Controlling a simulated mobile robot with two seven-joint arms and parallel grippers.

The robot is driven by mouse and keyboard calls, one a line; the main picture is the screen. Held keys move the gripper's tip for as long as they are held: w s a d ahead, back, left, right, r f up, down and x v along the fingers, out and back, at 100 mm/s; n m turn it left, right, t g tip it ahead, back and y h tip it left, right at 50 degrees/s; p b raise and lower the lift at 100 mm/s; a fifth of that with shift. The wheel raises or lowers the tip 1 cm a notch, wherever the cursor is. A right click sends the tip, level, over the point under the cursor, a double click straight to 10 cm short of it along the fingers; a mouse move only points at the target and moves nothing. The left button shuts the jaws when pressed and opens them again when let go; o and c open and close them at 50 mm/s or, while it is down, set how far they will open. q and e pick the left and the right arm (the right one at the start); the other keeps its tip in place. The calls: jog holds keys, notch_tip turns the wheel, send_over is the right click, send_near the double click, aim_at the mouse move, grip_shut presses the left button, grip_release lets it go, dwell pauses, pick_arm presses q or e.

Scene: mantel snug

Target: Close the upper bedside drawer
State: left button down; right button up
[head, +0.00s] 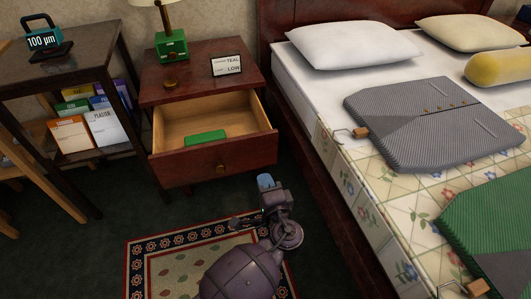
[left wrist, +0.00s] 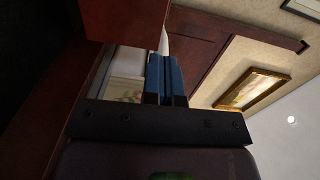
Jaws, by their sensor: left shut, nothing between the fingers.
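The upper bedside drawer (head: 205,162) is pulled out from the dark red nightstand (head: 194,88). Its front has a round brass-coloured knob (head: 221,169), and a green box-like item (head: 205,137) lies inside. My left gripper (head: 265,181) is shut and empty, in front of the drawer front near its right end, beside the bed. In the left wrist view its blue fingers (left wrist: 164,77) are together, close to a dark red wooden piece (left wrist: 125,18) that looks like the drawer front. I cannot tell whether they touch. My right gripper is not in view.
The bed (head: 340,180) closes off the right side. A dark shelf (head: 62,62) stands left. A patterned rug (head: 165,250) covers the floor in front.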

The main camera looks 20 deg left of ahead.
aim_at(252, 138)
pick_arm(q)
jog(key=x, duration=0.4)
jog(key=b+x, duration=0.1)
jog(key=x, duration=0.3)
jog(key=b+x, duration=0.1)
jog(key=x, duration=0.3)
jog(key=shift+w+d+r, duration=0.25)
jog(key=shift+w+r, duration=0.05)
jog(key=shift+w, duration=0.05)
jog(key=shift+w+a+r, duration=0.1)
jog(key=shift+w+a, duration=0.25)
jog(key=shift+w, duration=0.25)
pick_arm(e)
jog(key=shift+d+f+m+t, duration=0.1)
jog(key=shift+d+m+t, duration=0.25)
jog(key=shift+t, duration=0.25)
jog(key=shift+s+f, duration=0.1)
